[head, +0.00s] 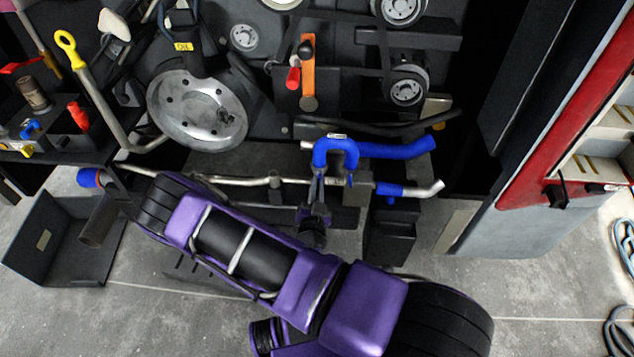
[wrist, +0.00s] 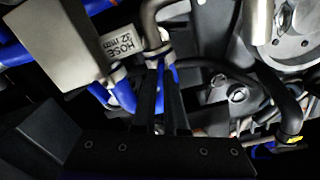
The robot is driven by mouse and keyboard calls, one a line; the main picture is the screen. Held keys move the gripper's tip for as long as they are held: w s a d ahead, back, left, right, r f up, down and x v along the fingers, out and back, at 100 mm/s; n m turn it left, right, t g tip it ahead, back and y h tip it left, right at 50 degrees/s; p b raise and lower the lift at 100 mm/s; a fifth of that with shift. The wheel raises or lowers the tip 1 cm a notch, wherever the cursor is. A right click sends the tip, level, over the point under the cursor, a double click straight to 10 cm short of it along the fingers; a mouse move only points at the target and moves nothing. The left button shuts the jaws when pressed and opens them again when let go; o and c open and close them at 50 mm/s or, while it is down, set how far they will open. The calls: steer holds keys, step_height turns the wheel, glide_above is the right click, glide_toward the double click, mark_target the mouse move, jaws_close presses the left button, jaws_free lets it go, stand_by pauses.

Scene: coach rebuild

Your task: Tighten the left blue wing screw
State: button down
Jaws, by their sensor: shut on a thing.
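The left blue wing screw (wrist: 171,74) shows in the wrist view as a narrow blue piece between my fingers, just below a metal pipe and its clamp; most of it is hidden. My gripper (wrist: 162,75) is shut on it, with both dark fingers pointing up at the clamp. In the head view my gripper (head: 318,174) reaches up beneath a U-shaped blue hose (head: 336,144), and the screw itself cannot be made out there. A small blue piece (head: 390,200), perhaps another wing screw, hangs under the short blue hose (head: 389,188) to the right.
A horizontal metal pipe (head: 240,181) and a longer blue hose (head: 400,149) run close by my gripper. A large pulley (head: 197,110) is up left, an orange lever (head: 308,70) above. An open dark bin (head: 52,265) stands on the floor at left. A red-edged panel (head: 570,110) is at right.

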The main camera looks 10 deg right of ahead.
steer(key=m+p, duration=0.2)
steer(key=m, duration=0.7)
steer(key=m+p, duration=0.2)
steer(key=m, duration=0.8)
steer(key=m+p, duration=0.2)
steer(key=m, duration=0.7)
steer(key=shift+f, duration=0.35)
steer(key=shift+m, duration=0.4)
steer(key=c, duration=1)
jaws_free()
steer(key=shift+o, duration=0.2)
steer(key=shift+s, duration=0.1)
steer(key=v, duration=1.7)
steer(key=shift+s+b, duration=0.15)
steer(key=shift+b, duration=0.15)
